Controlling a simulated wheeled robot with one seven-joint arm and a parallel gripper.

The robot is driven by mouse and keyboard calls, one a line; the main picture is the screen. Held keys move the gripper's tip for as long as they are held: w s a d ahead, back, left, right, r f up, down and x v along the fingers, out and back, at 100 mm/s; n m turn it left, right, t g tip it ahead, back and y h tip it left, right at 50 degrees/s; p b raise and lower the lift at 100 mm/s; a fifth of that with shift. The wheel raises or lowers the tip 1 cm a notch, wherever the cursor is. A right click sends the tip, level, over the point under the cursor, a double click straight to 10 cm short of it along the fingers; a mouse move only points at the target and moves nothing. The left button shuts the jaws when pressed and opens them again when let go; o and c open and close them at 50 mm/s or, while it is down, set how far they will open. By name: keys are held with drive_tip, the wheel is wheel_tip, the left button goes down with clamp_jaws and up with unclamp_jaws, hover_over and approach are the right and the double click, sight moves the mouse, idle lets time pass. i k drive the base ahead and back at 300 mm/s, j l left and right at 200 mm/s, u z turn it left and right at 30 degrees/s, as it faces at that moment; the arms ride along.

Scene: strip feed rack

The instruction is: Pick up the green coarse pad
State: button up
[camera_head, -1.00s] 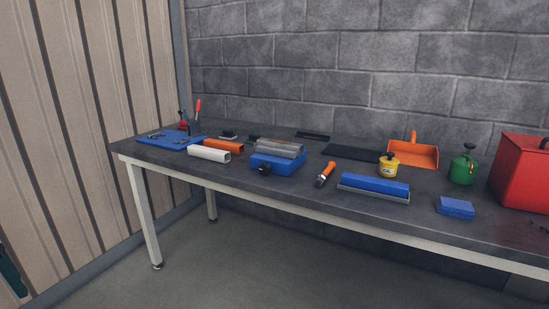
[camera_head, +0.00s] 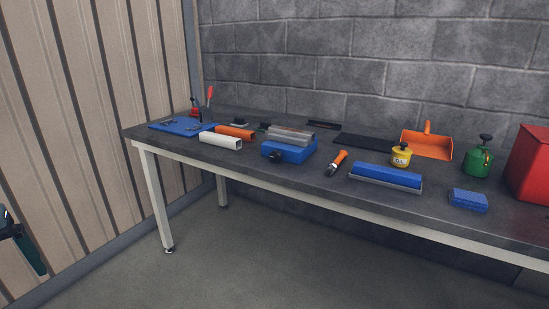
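I cannot make out a green coarse pad on the workbench (camera_head: 350,203). A blue block like a pad or sponge (camera_head: 468,199) lies near the front edge at the right. A dark teal and black part, which looks like part of my arm or gripper, shows at the left edge, well away from the bench. It is cut off by the frame, so fingertips and any grip are not clear.
The bench holds a blue tray (camera_head: 182,127), white (camera_head: 220,141) and orange (camera_head: 235,132) bars, a blue box (camera_head: 289,151), a long blue block (camera_head: 386,174), a yellow can (camera_head: 401,156), an orange dustpan (camera_head: 427,145), a green can (camera_head: 478,162) and a red box (camera_head: 532,165). Floor in front is clear.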

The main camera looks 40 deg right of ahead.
sight(264, 125)
drive_tip(key=z, duration=1.5)
drive_tip(key=i+l+u, duration=0.15)
drive_tip(key=i+u, duration=0.2)
drive_tip(key=i, duration=0.3)
drive_tip(key=i+l+u, duration=0.35)
drive_tip(key=i, duration=0.3)
drive_tip(key=i+l+u, duration=0.35)
drive_tip(key=i+l, duration=0.15)
drive_tip(key=i, duration=0.1)
